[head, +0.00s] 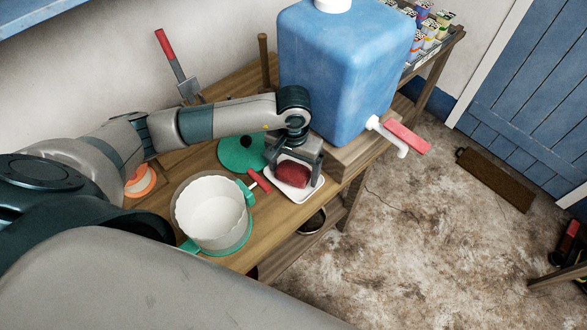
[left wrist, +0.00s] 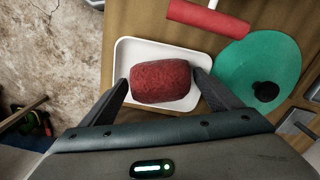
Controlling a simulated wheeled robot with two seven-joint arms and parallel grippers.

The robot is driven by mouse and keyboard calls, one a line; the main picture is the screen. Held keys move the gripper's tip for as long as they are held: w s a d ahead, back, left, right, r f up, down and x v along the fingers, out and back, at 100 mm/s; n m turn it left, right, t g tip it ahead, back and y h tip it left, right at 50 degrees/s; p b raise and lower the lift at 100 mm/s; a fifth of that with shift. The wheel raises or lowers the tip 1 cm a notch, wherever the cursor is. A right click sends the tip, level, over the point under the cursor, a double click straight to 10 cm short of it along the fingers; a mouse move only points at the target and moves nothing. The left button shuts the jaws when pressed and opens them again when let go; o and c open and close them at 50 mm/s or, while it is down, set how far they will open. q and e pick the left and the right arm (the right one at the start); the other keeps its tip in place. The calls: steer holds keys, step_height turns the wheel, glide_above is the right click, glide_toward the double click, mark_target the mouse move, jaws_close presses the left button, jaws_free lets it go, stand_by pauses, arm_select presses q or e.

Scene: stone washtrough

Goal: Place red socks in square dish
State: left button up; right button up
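The red socks (head: 293,173) form a rolled dark-red bundle within the outline of the white square dish (head: 299,195), appearing to rest in it. The bundle also shows in the left wrist view (left wrist: 161,81), with the dish rim (left wrist: 122,56) around it. My left gripper (head: 292,165) is over the dish, pointing down. Its fingers stand on either side of the bundle in the left wrist view (left wrist: 162,84), with a narrow gap at each side, so it looks open. My right gripper is not in view.
A white pot (head: 213,212) and a green disc with a black knob (head: 241,152) stand on the wooden table. A red-handled object (head: 260,180) lies close to the dish. A large blue water container (head: 345,70) with a tap stands just behind the gripper.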

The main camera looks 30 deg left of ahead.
mark_target(294, 168)
arm_select(q)
steer(key=shift+r, duration=0.1)
steer(key=shift+r+p, duration=0.1)
steer(key=shift+p, duration=0.2)
steer(key=shift+r, duration=0.15)
step_height(294, 168, up, 10)
steer(key=b, duration=0.4)
steer(key=shift+r+b, duration=0.35)
steer(key=shift+r, duration=0.45)
steer(key=shift+d, duration=0.1)
